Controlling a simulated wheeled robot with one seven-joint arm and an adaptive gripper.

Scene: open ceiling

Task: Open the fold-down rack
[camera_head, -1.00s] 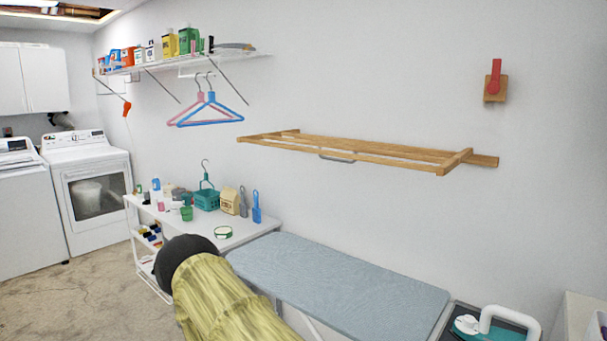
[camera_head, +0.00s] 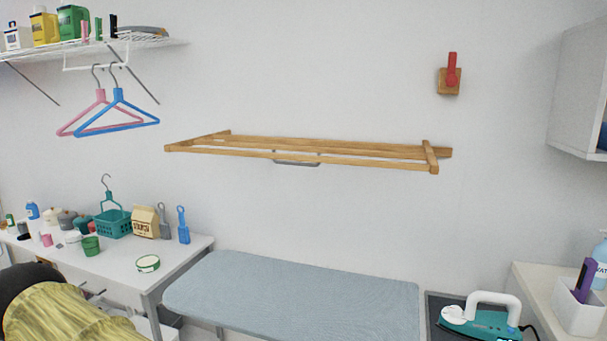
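The wooden fold-down rack (camera_head: 300,153) is on the wall in the middle of the view. Its slatted frame stands out from the wall, roughly level. A grey handle (camera_head: 297,162) shows under its front bar. A red lever on a small wooden block (camera_head: 450,78) is on the wall above the rack's right end. My gripper is not in view.
An ironing board (camera_head: 295,295) stands below the rack, with an iron (camera_head: 480,315) at its right. A white table (camera_head: 180,262) with small items is at left. A wire shelf (camera_head: 95,48) with hangers is upper left. A yellow-striped bundle (camera_head: 65,315) is lower left. A cabinet (camera_head: 585,88) is at right.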

